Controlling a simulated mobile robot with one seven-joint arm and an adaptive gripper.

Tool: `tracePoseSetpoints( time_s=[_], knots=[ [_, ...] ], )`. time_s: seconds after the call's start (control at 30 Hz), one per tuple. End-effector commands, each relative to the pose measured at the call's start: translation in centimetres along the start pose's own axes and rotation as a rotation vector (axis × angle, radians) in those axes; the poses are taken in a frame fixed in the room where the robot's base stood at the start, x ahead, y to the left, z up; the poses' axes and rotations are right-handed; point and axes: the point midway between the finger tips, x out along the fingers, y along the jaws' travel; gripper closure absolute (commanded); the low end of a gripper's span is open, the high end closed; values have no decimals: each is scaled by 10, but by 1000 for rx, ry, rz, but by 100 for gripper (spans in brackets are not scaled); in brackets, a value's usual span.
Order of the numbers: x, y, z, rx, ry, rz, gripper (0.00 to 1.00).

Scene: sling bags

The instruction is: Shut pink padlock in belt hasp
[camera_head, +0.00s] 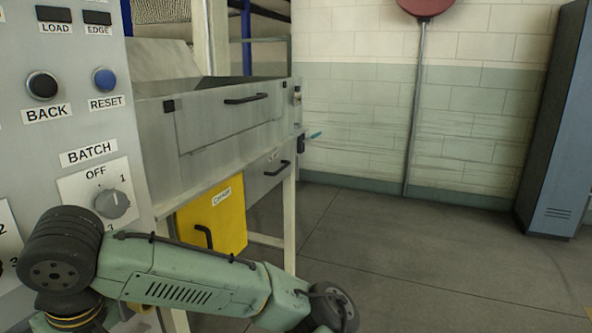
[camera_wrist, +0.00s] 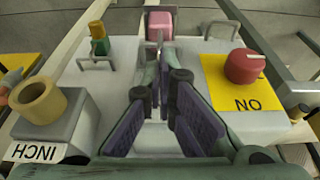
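The pink padlock (camera_wrist: 160,26) shows at the top middle of the wrist view as a small pink block, just past my fingertips. Its shackle and the belt hasp are not clear, so I cannot tell whether it is shut. My gripper (camera_wrist: 162,66) points towards it, with dark purple pads on both sides and the narrow tips close together just below the block. I cannot tell whether the tips touch the padlock or hold it. In the head view my gripper and the padlock are out of sight.
In the wrist view, a red knob (camera_wrist: 244,66) on a yellow ON plate (camera_wrist: 232,92) stands right, a green fitting (camera_wrist: 98,40) left, and a yellow-brown ring (camera_wrist: 38,101) on the INCH box.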

Motion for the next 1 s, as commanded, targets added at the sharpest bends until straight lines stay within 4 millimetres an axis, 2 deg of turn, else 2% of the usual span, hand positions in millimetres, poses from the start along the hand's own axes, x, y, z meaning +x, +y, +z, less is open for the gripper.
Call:
tracePoseSetpoints(
  time_s=[1.0],
  knots=[
    [26, 0, 8, -1, -1, 0, 100]
  ],
)
